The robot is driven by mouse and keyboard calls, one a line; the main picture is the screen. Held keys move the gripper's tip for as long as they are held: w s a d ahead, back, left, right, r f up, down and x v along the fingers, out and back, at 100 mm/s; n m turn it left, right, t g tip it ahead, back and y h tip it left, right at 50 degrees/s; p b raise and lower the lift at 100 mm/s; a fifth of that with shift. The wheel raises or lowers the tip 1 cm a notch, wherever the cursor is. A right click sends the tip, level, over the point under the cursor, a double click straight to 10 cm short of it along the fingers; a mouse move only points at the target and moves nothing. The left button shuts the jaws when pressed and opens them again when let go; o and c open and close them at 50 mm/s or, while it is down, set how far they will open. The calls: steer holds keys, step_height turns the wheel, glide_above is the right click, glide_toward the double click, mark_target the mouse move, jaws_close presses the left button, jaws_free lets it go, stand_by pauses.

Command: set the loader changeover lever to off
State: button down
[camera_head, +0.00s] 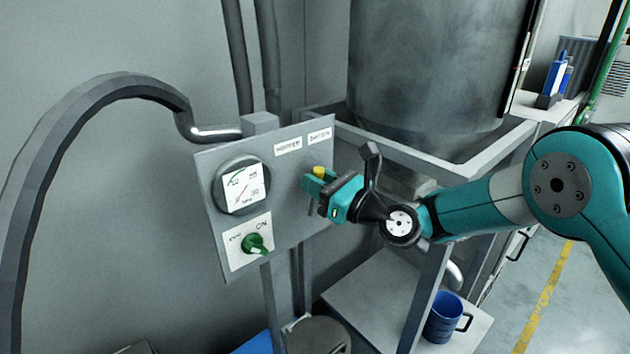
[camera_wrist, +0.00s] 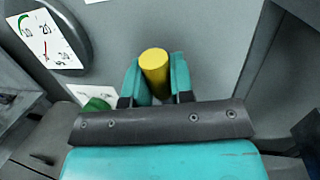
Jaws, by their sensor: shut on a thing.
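A yellow-tipped lever (camera_head: 319,170) stands out from a grey panel (camera_head: 295,185) on a frame. My gripper (camera_head: 318,183) is shut on its yellow end, reaching in from the right. In the wrist view the yellow end (camera_wrist: 154,68) shows between the two teal fingers of my gripper (camera_wrist: 156,84). The lever's stem and pivot are mostly hidden by the fingers, so its exact setting is hard to read. White labels (camera_head: 303,141) sit above it, the left one seeming to read HOPPER; the right one is blurred.
Left of the lever are a round gauge (camera_head: 241,187) and, below it, a green knob (camera_head: 256,244) on an ON-marked plate. A grey tank (camera_head: 430,70) stands behind. A blue mug (camera_head: 443,318) rests on a low shelf (camera_head: 375,300). A thick hose (camera_head: 60,125) curves at left.

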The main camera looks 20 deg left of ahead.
steer(key=c, duration=1)
jaws_free()
steer(key=b+v, duration=1.4)
steer(key=v, duration=0.3)
steer(key=shift+d, duration=0.25)
